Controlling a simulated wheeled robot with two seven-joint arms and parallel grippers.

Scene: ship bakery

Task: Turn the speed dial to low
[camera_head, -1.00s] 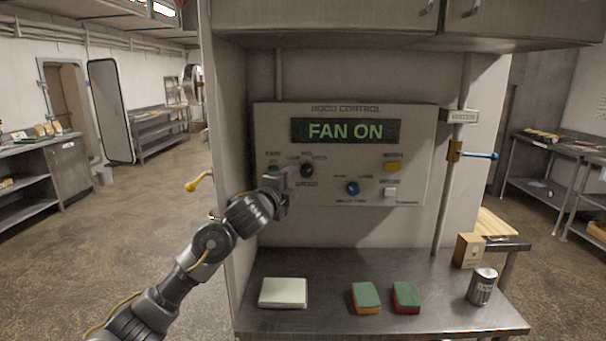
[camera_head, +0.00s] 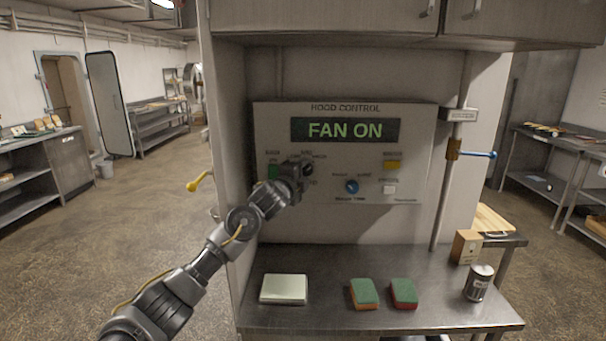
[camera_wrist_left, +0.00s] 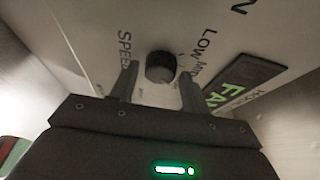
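The hood control panel (camera_head: 415,150) is upright on the wall, its display reading FAN ON. In the left wrist view the speed dial (camera_wrist_left: 160,66) is a round black knob beside the words SPEED and LOW. Which way its pointer faces I cannot tell. My left gripper (camera_head: 304,167) is at the dial and largely covers it in the head view. In the left wrist view the gripper (camera_wrist_left: 159,84) is open, one finger to each side of the dial, with gaps visible. My right gripper is not in view.
A green button (camera_head: 273,172) is left of the dial. A blue knob (camera_head: 352,187), a yellow button (camera_head: 392,165) and a white button (camera_head: 389,189) are to its right. Below, the steel counter (camera_head: 330,318) holds a pale block, two sponges and a can.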

